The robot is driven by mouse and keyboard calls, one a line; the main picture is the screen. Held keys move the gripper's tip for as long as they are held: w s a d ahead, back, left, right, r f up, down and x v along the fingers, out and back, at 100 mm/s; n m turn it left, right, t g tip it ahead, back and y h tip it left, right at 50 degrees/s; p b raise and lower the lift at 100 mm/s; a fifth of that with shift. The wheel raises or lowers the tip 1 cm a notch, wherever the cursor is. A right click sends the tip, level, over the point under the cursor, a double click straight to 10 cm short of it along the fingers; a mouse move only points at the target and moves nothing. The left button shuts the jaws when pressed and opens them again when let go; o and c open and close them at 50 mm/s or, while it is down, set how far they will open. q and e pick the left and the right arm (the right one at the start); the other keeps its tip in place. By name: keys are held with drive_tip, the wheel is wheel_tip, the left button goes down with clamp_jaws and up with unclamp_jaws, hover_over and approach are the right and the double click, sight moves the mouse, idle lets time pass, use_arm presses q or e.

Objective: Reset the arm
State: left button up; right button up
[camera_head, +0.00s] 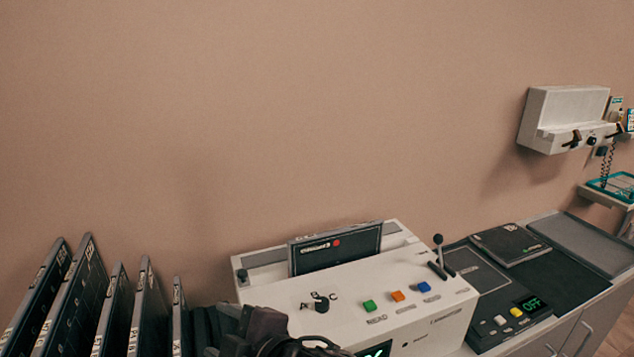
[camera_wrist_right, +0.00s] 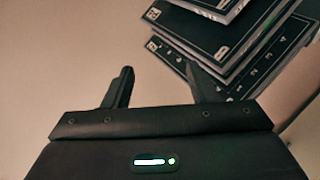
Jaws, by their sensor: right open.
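My right gripper (camera_wrist_right: 158,84) shows in the wrist view with its two dark fingers spread apart and nothing between them. Bare wall is behind the gap. In the head view the dark right wrist and gripper (camera_head: 258,330) show at the bottom edge, in front of the white console (camera_head: 350,295) and right of the black cartridges (camera_head: 82,290). Its fingertips are hard to make out there. My left gripper is in neither view.
Several upright black cartridges fill the lower left; some show tilted in the wrist view (camera_wrist_right: 215,40). The console carries coloured buttons, a lever (camera_head: 439,255) and a slotted black cartridge (camera_head: 335,250). The wall above is bare.

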drive_tip(key=w+d+f+m+h, duration=0.2)
drive_tip(key=d+f+m+h, duration=0.4)
drive_tip(key=d, duration=0.5)
drive_tip(key=s+d+f+m+g+h, duration=0.3)
drive_tip(key=s+d+f+m, duration=0.35)
drive_tip(key=d, duration=0.55)
drive_tip(key=s+d+f+m+g+h, duration=0.2)
drive_tip(key=s+d+f+m, duration=0.5)
drive_tip(key=d, duration=0.4)
wheel_tip(320, 180, down, 30)
drive_tip(key=s+f+n+g, duration=0.1)
drive_tip(key=s+n, duration=0.1)
drive_tip(key=s, duration=0.1)
drive_tip(key=s+d+f, duration=0.1)
drive_tip(key=s+f, duration=0.7)
drive_tip(key=s, duration=0.1)
drive_tip(key=s+d+f+g, duration=0.1)
drive_tip(key=s+d+f, duration=0.1)
drive_tip(key=s+f, duration=0.7)
drive_tip(key=shift+s+d+g, duration=0.3)
drive_tip(key=shift+s, duration=0.25)
drive_tip(key=shift+c, duration=0.2)
